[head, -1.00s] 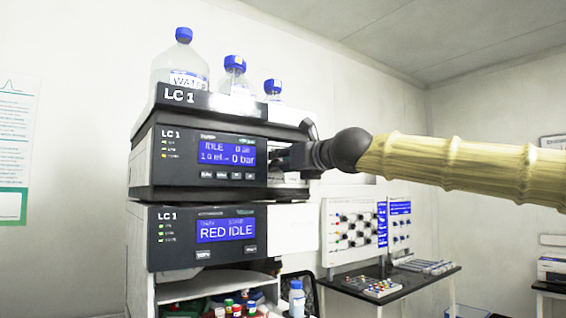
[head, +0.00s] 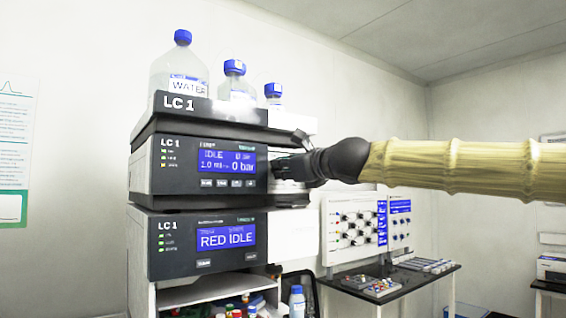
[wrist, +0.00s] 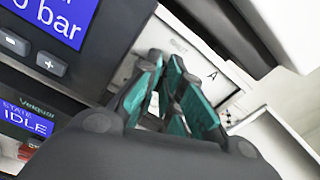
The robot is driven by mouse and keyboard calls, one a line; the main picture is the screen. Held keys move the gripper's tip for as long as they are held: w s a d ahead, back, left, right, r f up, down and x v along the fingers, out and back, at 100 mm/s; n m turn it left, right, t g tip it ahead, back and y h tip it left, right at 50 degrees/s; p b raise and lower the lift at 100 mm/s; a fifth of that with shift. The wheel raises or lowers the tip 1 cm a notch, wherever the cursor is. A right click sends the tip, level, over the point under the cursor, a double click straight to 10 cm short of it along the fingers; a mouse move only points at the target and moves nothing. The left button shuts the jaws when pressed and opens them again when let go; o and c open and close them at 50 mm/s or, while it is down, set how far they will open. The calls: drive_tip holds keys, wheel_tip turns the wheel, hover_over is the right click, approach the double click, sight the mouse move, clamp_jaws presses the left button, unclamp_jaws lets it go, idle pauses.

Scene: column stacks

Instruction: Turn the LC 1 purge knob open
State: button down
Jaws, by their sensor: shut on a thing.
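The LC 1 pump module (head: 180,165) is the upper dark unit of the stack in the head view, its blue screen reading IDLE and 0 bar. My gripper (head: 280,168) reaches in from the right to the front panel just right of that screen. In the wrist view my gripper (wrist: 168,72) has its teal-padded fingers close together in front of a pale panel with small printed marks. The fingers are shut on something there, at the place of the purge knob. The knob itself is hidden by the fingers, so its angle cannot be told.
Bottles with blue caps, one marked WATER (head: 180,72), stand on top of the stack. A dark table (head: 410,285) with a panel of knobs (head: 355,228) is at the right. Open room lies right of the stack.

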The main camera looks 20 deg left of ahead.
drive_tip(key=n, duration=1.1)
drive_tip(key=shift+s+f+n, duration=0.1)
drive_tip(key=shift+n, duration=0.2)
idle(0.4)
drive_tip(key=c, duration=1.6)
unclamp_jaws()
drive_tip(key=v, duration=1.2)
